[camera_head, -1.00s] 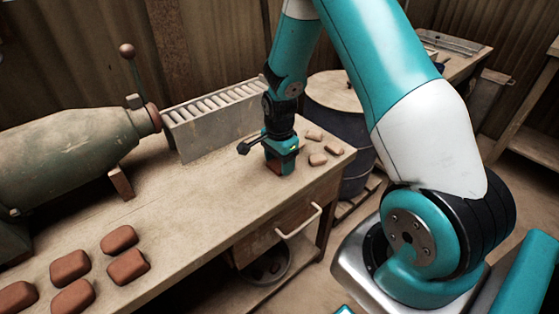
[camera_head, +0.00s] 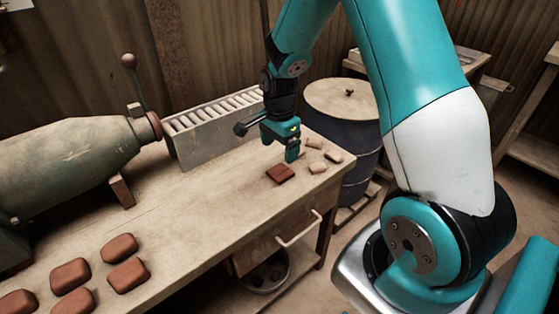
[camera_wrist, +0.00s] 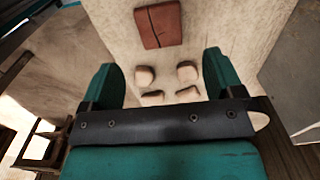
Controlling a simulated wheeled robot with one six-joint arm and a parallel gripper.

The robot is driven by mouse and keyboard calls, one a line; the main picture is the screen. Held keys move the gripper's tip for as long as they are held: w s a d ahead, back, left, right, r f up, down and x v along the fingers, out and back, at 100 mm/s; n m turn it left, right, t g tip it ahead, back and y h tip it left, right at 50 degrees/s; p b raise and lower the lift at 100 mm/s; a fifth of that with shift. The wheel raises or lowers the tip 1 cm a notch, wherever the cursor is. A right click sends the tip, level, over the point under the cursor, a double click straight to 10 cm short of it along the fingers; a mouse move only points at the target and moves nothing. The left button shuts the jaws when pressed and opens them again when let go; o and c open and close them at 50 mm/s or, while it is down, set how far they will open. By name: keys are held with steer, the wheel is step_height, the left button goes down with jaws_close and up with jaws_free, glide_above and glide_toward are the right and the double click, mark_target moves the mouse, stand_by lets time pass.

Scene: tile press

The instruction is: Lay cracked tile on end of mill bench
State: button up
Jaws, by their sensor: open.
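The cracked tile (camera_head: 280,174) is a flat red-brown piece lying on the end of the mill bench (camera_head: 190,215). In the wrist view the tile (camera_wrist: 158,25) shows a dark crack line across it, beyond the fingertips. My gripper (camera_head: 292,152) is open and empty, raised above the bench just behind the tile and apart from it. Its two teal fingers (camera_wrist: 160,80) stand wide apart in the wrist view, with nothing between them but bench top and small pieces below.
Several small pale clay pieces (camera_head: 317,167) lie near the tile at the bench's right end. A slotted rack (camera_head: 215,130) stands at the back. Several red-brown blocks (camera_head: 120,248) lie front left by the green mill (camera_head: 80,155). A blue drum (camera_head: 350,140) stands behind the bench end.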

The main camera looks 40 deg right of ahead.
steer(key=s+a+r+n+y, duration=0.1)
steer(key=s+a+r+n, duration=0.2)
steer(key=a+r+n, duration=0.3)
steer(key=s+a+r+n+y, duration=0.1)
steer(key=s+a+r+n, duration=0.3)
steer(key=a+r, duration=0.3)
steer(key=s+a+r+n+y, duration=0.1)
steer(key=s+a+r+n, duration=0.1)
steer(key=s+a+n, duration=0.2)
steer(key=s+a+r+n+y, duration=0.1)
steer(key=s+a+r+n, duration=0.2)
steer(key=s+n, duration=0.7)
steer(key=shift+s+a+r+n, duration=0.4)
steer(key=shift+s+a, duration=0.25)
steer(key=shift+a, duration=0.6)
